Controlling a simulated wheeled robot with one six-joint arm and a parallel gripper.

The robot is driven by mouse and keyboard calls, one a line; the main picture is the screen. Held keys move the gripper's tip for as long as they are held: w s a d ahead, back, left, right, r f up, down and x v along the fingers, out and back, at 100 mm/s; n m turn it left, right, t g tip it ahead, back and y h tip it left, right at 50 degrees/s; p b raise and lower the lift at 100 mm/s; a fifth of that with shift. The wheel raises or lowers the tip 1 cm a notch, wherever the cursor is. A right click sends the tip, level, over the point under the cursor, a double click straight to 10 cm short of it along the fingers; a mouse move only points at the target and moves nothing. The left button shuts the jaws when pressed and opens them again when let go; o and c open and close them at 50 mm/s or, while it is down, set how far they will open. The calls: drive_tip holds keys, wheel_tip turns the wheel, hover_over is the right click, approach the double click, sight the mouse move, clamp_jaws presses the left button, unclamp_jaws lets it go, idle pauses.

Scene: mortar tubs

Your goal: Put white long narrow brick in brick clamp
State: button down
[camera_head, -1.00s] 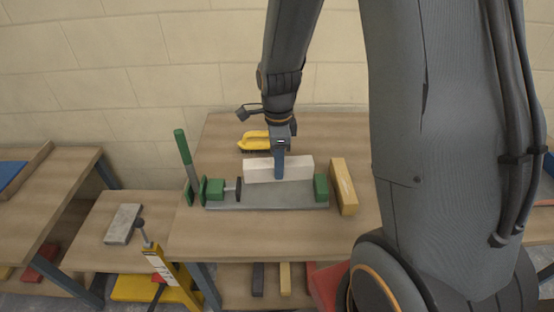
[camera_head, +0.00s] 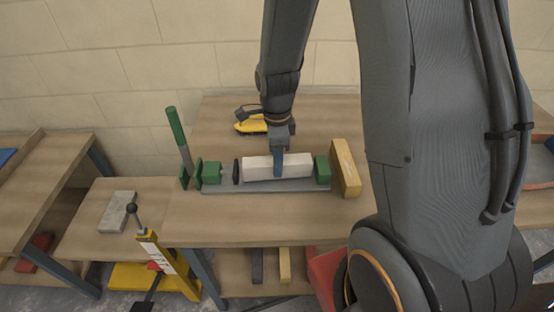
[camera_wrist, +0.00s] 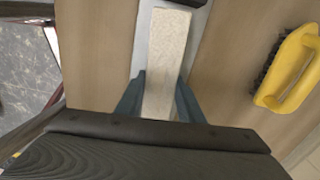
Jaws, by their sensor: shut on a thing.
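The white long narrow brick (camera_head: 258,168) lies lengthwise along the grey bed of the brick clamp (camera_head: 265,186), between its two green jaws. My gripper (camera_head: 279,165) is shut on the brick, near its right half, with blue fingers on its sides. In the wrist view the brick (camera_wrist: 167,60) runs between my gripper's fingers (camera_wrist: 160,95). The brick's right end is close to the green block (camera_head: 321,170). A dark pad (camera_head: 237,172) stands at its left end, and the clamp's green lever (camera_head: 178,132) rises at the far left.
A yellow brick (camera_head: 345,168) stands on the table just right of the clamp. A yellow-handled brush (camera_head: 250,124) lies behind it, also seen in the wrist view (camera_wrist: 292,68). A grey brick (camera_head: 117,211) lies on the lower table at left. The table's front strip is clear.

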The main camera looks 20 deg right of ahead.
drive_tip(key=shift+f, duration=0.45)
idle(0.4)
drive_tip(key=c, duration=1.1)
unclamp_jaws()
drive_tip(key=shift+r+b, duration=0.8)
drive_tip(key=shift+r, duration=3.1)
drive_tip(key=shift+s+r+n, duration=0.2)
drive_tip(key=shift+s+n, duration=0.35)
drive_tip(key=shift+n, duration=0.65)
drive_tip(key=s+n, duration=0.2)
drive_tip(key=n, duration=0.4)
drive_tip(key=s+r+n, duration=0.1)
drive_tip(key=s+n, duration=0.2)
drive_tip(key=n, duration=0.3)
drive_tip(key=s+n+t, duration=0.1)
drive_tip(key=s+n, duration=0.2)
drive_tip(key=n, duration=0.3)
drive_tip(key=shift+s+r, duration=0.2)
drive_tip(key=shift+r, duration=0.05)
